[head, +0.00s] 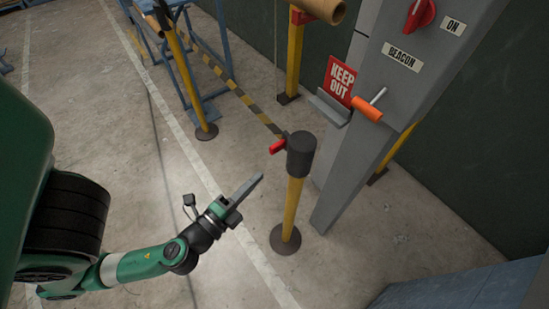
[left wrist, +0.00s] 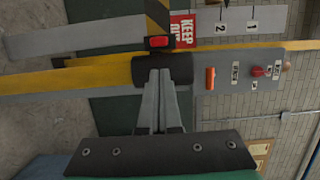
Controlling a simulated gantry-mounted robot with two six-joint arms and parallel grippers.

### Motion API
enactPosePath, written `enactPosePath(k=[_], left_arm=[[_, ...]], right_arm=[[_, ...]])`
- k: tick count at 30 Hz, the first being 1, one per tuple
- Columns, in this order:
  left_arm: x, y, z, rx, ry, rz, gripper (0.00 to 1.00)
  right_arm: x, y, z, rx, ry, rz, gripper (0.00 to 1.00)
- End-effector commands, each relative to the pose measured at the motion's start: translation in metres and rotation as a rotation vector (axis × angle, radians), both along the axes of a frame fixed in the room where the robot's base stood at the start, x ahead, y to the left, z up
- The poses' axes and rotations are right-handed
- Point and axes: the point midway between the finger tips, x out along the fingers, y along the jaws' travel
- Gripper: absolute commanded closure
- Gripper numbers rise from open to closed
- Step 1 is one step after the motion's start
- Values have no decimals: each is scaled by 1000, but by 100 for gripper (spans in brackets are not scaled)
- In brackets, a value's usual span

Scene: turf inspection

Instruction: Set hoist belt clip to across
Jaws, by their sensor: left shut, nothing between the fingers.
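The striped black-and-yellow belt (head: 240,95) runs from a far yellow post to the black head (head: 301,155) of the near yellow post. A small red clip (head: 278,146) sits at the left side of that head, where the belt ends. In the left wrist view the red clip (left wrist: 159,42) lies just above the black head, with the belt (left wrist: 158,15) behind it. My left gripper (head: 259,178) is shut and empty, left of and a little below the head, apart from the clip. Its fingers (left wrist: 160,76) point toward the head in the wrist view. My right gripper is not in view.
A grey column (head: 375,95) stands right of the near post, with an orange-handled lever (head: 367,109), a red BEACON knob (head: 419,14) and a KEEP OUT sign (head: 340,80). A blue frame (head: 195,75) stands behind the far post.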

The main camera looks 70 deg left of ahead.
Motion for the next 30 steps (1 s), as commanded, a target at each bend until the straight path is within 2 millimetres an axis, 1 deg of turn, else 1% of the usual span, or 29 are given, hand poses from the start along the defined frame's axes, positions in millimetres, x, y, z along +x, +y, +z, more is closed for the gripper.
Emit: enactPosePath(k=[2, 3, 8, 9, 12, 15, 19, 30], left_arm=[[4, 7, 3, 3, -10, 9, 100], [9, 9, 6, 2, -8, 10, 100], [31, 24, 8, 2, -11, 8, 100], [38, 28, 8, 2, -10, 7, 100], [52, 37, 7, 2, -9, 4, 100], [61, 42, 5, 3, -9, 2, 100], [66, 45, 3, 4, -8, 0, 100], [69, 45, 2, 4, -7, -3, 100]], right_arm=[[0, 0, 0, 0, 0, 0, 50], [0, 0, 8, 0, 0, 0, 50], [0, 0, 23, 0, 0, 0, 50], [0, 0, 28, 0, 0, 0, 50], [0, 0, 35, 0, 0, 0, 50], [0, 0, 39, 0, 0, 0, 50], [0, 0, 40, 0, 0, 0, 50], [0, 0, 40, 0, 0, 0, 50]])
